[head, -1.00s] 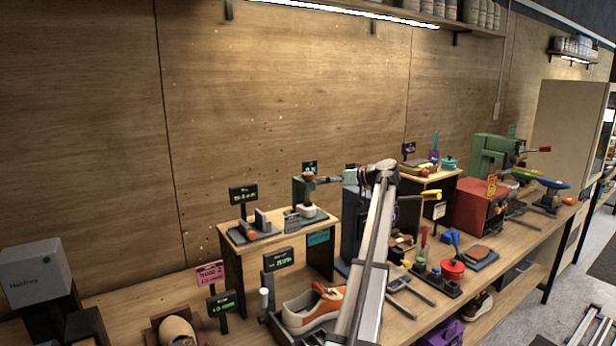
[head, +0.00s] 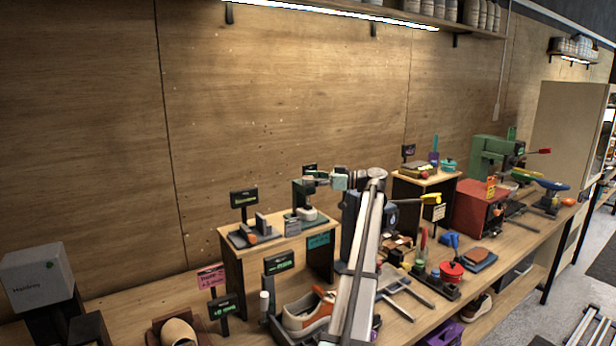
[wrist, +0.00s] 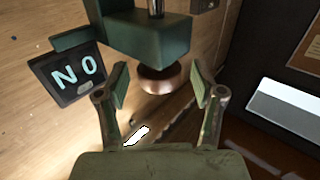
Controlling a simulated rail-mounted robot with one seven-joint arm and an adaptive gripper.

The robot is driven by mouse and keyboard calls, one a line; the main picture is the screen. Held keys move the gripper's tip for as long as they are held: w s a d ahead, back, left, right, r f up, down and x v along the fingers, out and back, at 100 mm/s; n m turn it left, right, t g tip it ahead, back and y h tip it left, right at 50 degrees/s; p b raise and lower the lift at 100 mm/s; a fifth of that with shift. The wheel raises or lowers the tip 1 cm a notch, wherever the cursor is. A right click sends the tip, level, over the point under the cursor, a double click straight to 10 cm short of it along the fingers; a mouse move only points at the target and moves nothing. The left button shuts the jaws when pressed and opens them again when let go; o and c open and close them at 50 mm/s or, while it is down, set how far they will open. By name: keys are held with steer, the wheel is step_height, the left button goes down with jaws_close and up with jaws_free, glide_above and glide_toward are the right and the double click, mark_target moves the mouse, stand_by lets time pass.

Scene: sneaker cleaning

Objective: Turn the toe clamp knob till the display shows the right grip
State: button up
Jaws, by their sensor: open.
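A green clamp-like device (wrist: 148,35) with a round brown knob (wrist: 165,82) shows in the wrist view. In the head view the green device (head: 298,195) stands on a small wooden stand. My gripper (wrist: 158,72) is open, its two fingers on either side of the knob with gaps showing. In the head view my gripper (head: 322,179) reaches the device's top from the right and partly hides the knob. A dark display (wrist: 70,76) beside the device reads "NO" in the wrist view. Its small sign in the head view (head: 309,169) is too small to read.
The wooden stand (head: 232,270) also carries a grey fixture with an orange part (head: 253,238). An orange and white sneaker (head: 308,318) lies below it, beside my arm. A second stand (head: 425,182) and a red box (head: 473,208) are to the right. Several small signs stand close by.

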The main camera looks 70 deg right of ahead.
steer(key=shift+w+a, duration=0.1)
steer(key=shift+w, duration=0.25)
steer(key=c, duration=1.2)
steer(key=shift+o, duration=0.2)
steer(key=shift+f+h+b, duration=0.1)
steer(key=shift+h+b, duration=0.2)
steer(key=shift+b, duration=0.05)
